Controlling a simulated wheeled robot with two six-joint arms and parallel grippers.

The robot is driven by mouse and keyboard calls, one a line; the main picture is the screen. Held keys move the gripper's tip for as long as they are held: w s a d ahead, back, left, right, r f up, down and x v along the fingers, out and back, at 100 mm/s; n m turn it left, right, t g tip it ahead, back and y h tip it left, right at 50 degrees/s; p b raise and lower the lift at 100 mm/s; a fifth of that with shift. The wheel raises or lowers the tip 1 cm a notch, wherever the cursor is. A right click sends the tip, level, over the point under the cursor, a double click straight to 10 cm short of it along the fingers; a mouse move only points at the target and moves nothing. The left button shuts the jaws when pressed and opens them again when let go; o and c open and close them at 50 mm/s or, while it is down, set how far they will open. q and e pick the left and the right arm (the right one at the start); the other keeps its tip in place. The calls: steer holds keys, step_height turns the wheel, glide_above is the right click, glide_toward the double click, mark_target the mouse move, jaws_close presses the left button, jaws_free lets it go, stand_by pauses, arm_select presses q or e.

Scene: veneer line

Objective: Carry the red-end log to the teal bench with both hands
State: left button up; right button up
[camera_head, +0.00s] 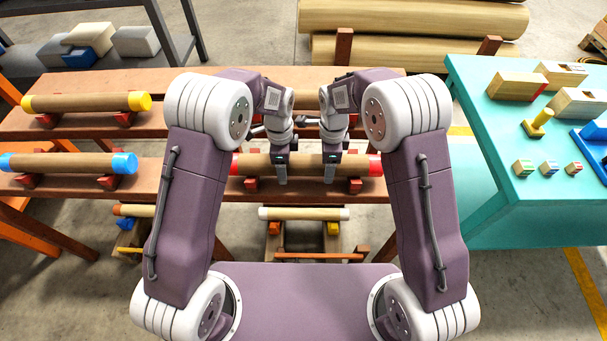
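The red-end log (307,165) is a brown log with red ends, lying level across red supports (354,185) on the brown wooden rack at the middle. My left gripper (281,170) is at the log's left part and my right gripper (330,170) is right of the log's middle. Each has a finger reaching down over the log's near side. The far fingers are hidden, so I cannot tell whether either gripper is closed on it. The teal bench (480,90) stands at the right, apart from the log.
A yellow-end log (90,102) and a blue-end log (70,163) lie on the rack at the left. A white-end log (304,213) lies lower down. Wooden blocks (515,86), a yellow-handled item (538,122) and small cubes stand on the bench. Its near-left top is clear.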

mark_target(268, 159)
arm_select(q)
steer(key=shift+o, duration=0.3)
steer(key=shift+r, duration=0.15)
arm_select(e)
steer(key=shift+o, duration=0.3)
steer(key=shift+r, duration=0.15)
arm_select(q)
steer(key=o, duration=0.4)
steer(key=shift+a, duration=0.15)
steer(key=a, duration=0.3)
steer(key=shift+r, duration=0.1)
steer(key=r, duration=0.7)
steer(key=shift+a+r, duration=0.35)
steer(key=shift+r, duration=0.05)
